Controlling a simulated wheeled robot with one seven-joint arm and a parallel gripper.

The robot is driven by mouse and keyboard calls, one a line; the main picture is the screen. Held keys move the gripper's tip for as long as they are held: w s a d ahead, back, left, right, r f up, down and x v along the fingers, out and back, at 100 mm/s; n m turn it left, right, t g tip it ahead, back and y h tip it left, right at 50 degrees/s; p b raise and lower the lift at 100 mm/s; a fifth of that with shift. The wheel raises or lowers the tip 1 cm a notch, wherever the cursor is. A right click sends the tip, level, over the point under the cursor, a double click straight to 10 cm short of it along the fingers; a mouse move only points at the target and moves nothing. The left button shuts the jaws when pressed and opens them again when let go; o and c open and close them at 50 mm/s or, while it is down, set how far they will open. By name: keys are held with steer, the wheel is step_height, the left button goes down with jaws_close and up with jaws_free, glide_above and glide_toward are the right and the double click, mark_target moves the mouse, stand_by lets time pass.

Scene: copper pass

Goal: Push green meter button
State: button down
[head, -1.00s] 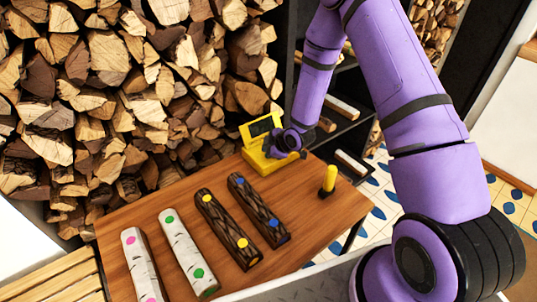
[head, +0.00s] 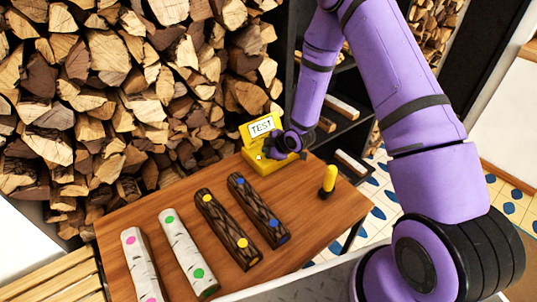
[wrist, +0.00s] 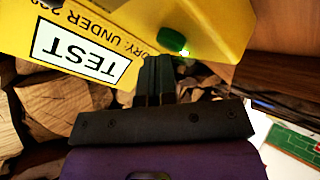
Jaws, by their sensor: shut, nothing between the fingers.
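The yellow meter (head: 262,165) stands at the back of the wooden table, and its screen (head: 261,127) is lit white and reads TEST. In the wrist view the meter (wrist: 207,22) fills the top, with the TEST screen (wrist: 80,47) at left. The green button (wrist: 172,39) shows on its face, with a small bright green light at its lower right. My gripper (wrist: 157,62) is shut and empty, its fingertips right by the button. I cannot tell whether they touch it. In the head view my gripper (head: 268,150) is at the meter's front and hides the button.
On the table (head: 150,208) lie two white birch logs (head: 187,250) and two dark logs (head: 228,228) with coloured dots. A yellow-topped peg (head: 329,179) stands at the right. Stacked firewood (head: 110,90) rises behind, close to the meter. A dark shelf (head: 345,125) is beyond the table's right edge.

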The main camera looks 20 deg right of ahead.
steer(key=shift+r, duration=0.3)
steer(key=shift+r, duration=3)
